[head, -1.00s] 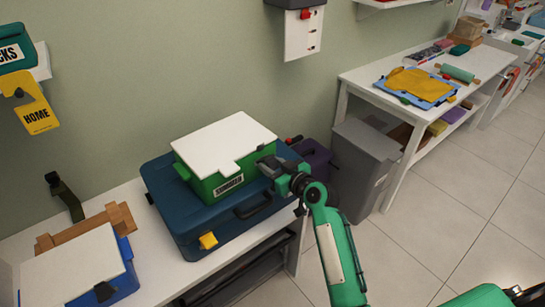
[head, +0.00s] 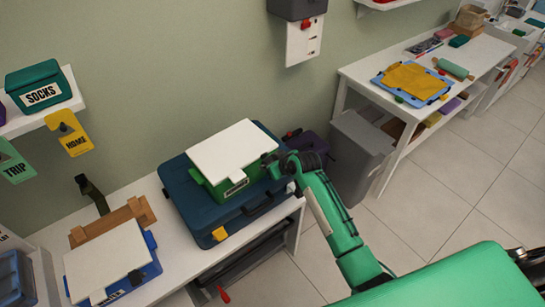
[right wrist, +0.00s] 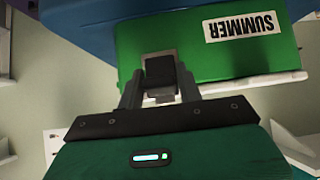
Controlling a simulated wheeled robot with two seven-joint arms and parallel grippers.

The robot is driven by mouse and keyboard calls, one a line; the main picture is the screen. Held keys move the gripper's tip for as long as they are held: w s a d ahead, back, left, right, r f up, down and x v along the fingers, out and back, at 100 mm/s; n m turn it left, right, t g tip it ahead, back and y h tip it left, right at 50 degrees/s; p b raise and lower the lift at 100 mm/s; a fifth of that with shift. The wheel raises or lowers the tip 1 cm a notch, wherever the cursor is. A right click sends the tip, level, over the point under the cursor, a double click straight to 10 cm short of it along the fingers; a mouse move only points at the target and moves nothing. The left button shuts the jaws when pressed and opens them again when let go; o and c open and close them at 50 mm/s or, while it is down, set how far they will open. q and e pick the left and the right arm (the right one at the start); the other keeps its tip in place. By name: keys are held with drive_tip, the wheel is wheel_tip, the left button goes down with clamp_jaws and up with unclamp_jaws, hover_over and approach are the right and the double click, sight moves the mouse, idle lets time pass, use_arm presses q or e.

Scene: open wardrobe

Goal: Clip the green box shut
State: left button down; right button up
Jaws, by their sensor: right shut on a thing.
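The green box (head: 213,186) has a white lid (head: 232,150) lying on top and a SUMMER label on its side. It sits on a dark blue case (head: 183,200). My right gripper (head: 272,163) is at the box's right end, near the lid edge. In the right wrist view the picture is upside down: the green box wall (right wrist: 215,70) fills the top and the white lid edge (right wrist: 255,82) lies below it. There my right gripper (right wrist: 158,92) is shut on a black clip (right wrist: 160,71) against the wall. The fingers partly hide the clip. My left gripper is not in view.
A blue box with a white lid (head: 105,262) stands on the white bench to the left, beside a wooden piece (head: 125,217). A shelf with a green SOCKS box (head: 42,88) is on the wall. A grey bin (head: 357,150) stands to the right.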

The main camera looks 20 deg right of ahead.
drive_tip(key=g+p, duration=0.1)
drive_tip(key=w+r+g+h+p, duration=0.1)
drive_tip(key=p, duration=0.1)
drive_tip(key=shift+a, duration=0.15)
use_arm(q)
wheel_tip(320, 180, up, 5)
drive_tip(key=shift+p, duration=0.5)
use_arm(e)
drive_tip(key=shift+f+g, duration=0.1)
drive_tip(key=shift+g, duration=0.2)
drive_tip(key=o, duration=0.9)
drive_tip(key=shift+a+f, duration=0.1)
use_arm(q)
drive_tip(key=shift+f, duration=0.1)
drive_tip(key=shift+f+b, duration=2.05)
drive_tip(key=shift+b, duration=0.05)
use_arm(e)
drive_tip(key=shift+v, duration=6.9)
